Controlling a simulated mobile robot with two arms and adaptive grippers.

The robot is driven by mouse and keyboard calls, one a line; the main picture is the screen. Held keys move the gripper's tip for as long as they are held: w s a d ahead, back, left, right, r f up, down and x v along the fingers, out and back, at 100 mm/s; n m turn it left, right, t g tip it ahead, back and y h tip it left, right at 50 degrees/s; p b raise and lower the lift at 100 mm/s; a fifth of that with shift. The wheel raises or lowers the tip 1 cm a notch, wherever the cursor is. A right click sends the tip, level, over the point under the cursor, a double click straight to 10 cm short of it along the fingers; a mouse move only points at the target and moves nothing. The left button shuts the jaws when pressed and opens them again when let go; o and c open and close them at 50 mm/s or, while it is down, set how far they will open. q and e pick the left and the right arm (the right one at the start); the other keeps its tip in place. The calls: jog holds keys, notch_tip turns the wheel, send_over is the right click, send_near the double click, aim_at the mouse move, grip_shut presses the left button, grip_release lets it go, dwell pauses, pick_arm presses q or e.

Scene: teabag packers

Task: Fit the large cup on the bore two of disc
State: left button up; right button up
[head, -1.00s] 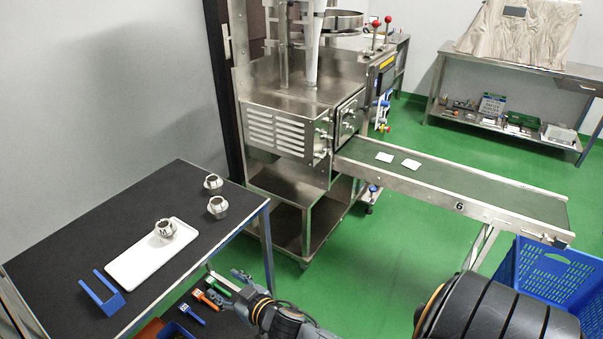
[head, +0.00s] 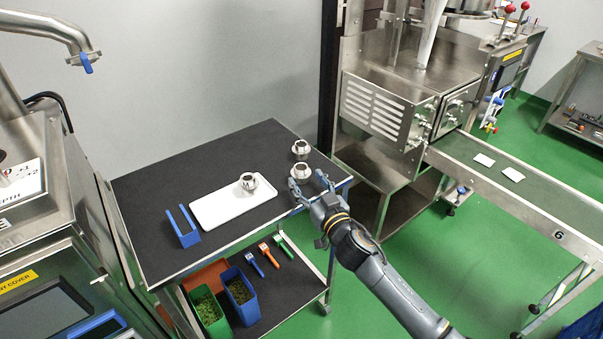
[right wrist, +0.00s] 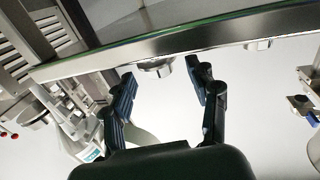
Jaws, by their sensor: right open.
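Three metal flanged cups are on the black-topped table (head: 150,220). One cup (head: 249,181) stands on the white tray (head: 215,210). A second cup (head: 300,148) stands near the far right corner, and a third cup (head: 300,171) stands just in front of it by the right edge. I cannot tell which is the large cup, and I cannot make out a disc with bores. My right gripper (head: 308,183) is open and empty at the table edge, close to the third cup. In the right wrist view a cup (right wrist: 155,67) shows between the fingertips. My left gripper is out of view.
A blue holder (head: 184,232) stands left of the tray. Green and blue bins (head: 241,310) and small tools are on the shelf below. A steel machine (head: 385,110) with a conveyor (head: 510,190) stands right. Another machine (head: 40,240) stands left.

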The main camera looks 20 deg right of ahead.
aim_at(304, 173)
jog(key=w, duration=0.4)
jog(key=shift+a+r+p, duration=0.15)
jog(key=shift+r+p, duration=0.15)
jog(key=shift+p, duration=0.05)
jog(key=shift+w+f, duration=0.1)
jog(key=shift+w, duration=0.55)
jog(key=c, duration=0.8)
jog(key=shift+c, duration=0.8)
